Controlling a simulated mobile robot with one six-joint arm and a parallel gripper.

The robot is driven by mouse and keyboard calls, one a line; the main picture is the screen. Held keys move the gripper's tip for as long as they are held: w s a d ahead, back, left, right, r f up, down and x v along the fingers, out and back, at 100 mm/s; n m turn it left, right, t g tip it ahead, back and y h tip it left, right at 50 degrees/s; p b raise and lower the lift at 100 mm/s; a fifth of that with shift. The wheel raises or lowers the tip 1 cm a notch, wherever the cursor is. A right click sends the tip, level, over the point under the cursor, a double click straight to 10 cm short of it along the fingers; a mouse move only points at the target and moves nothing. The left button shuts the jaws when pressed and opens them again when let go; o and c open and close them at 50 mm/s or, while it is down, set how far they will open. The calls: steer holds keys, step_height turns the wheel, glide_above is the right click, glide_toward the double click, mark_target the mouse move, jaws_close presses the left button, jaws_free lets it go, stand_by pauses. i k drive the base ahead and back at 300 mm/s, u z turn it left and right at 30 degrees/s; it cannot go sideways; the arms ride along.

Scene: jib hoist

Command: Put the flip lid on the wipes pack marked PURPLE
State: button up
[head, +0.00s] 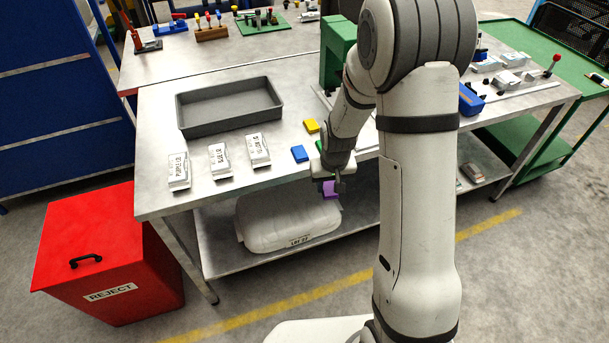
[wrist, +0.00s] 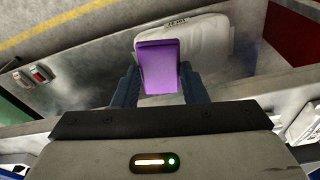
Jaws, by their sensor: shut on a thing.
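My gripper (head: 331,184) is shut on a purple flip lid (head: 330,189), held just off the front edge of the workbench. In the wrist view the purple lid (wrist: 159,66) sits between the two dark fingers. Three white wipes packs lie on the bench to the left. The leftmost pack (head: 179,171) is marked PURPLE. The middle pack (head: 219,160) and the right pack (head: 258,150) have labels too small to read surely. A blue lid (head: 299,153) and a yellow lid (head: 311,126) lie on the bench near my gripper, with a green piece (head: 320,147) partly hidden beside it.
A grey tray (head: 230,128) stands behind the packs. A red REJECT bin (head: 110,255) stands at the bench's left end. A green block-shaped fixture (head: 336,50) stands behind my arm.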

mark_target(178, 166)
steer(key=z, duration=1.55)
steer(key=i, duration=0.1)
steer(key=u, duration=3.35)
steer(key=k, duration=0.3)
steer(key=u, duration=0.05)
